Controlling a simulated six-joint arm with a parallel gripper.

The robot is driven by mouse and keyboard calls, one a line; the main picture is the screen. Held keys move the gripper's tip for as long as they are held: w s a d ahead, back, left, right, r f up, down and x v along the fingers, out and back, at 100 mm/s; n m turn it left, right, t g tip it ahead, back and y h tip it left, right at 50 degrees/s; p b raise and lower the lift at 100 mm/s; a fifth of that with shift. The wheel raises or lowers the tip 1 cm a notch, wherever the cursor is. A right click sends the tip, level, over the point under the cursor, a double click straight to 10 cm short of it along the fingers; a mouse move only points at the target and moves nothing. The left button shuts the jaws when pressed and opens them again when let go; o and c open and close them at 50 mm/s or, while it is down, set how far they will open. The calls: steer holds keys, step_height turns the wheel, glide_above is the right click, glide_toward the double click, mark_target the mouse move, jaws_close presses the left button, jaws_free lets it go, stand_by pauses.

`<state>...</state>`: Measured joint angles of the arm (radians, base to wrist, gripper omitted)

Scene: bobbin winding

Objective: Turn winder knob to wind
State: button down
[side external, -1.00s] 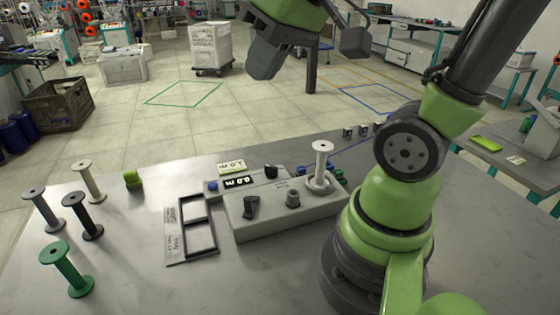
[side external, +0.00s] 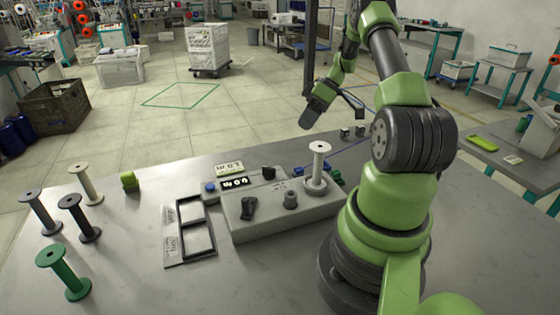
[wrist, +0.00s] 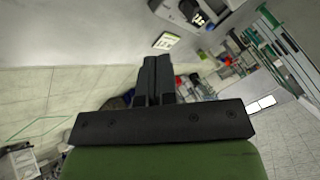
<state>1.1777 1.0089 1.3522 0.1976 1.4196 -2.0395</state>
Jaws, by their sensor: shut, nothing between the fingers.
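The grey winder box (side external: 285,217) stands on the metal table. A black pointer knob (side external: 249,208) is on its front left and a short grey knob (side external: 290,200) is to the right of it. A smaller black knob (side external: 268,172) is at the back. A white bobbin (side external: 318,163) stands upright on the box's right end. My gripper (side external: 306,124) is behind and above the box, apart from it. In the wrist view my gripper's fingers (wrist: 155,65) are shut together and empty. Part of the winder shows at the top edge (wrist: 178,10).
A black-framed holder (side external: 197,228) lies left of the winder. White, black and green bobbins (side external: 64,273) stand at the table's left side. The front middle of the table is clear.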

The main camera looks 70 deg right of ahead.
mark_target(276, 173)
steer(key=x, duration=0.9)
steer(key=shift+a+f, duration=0.2)
steer(key=shift+f, duration=0.05)
steer(key=a, duration=0.3)
steer(key=shift+w, duration=0.15)
steer(key=shift+a, duration=0.5)
steer(key=shift+s+a, duration=0.35)
steer(key=shift+s, duration=0.1)
steer(key=shift+a, duration=0.1)
steer(key=shift+s+a, duration=0.25)
steer(key=shift+a, duration=0.2)
steer(key=shift+s+a, duration=0.1)
steer(key=shift+a, duration=0.75)
stand_by(0.5)
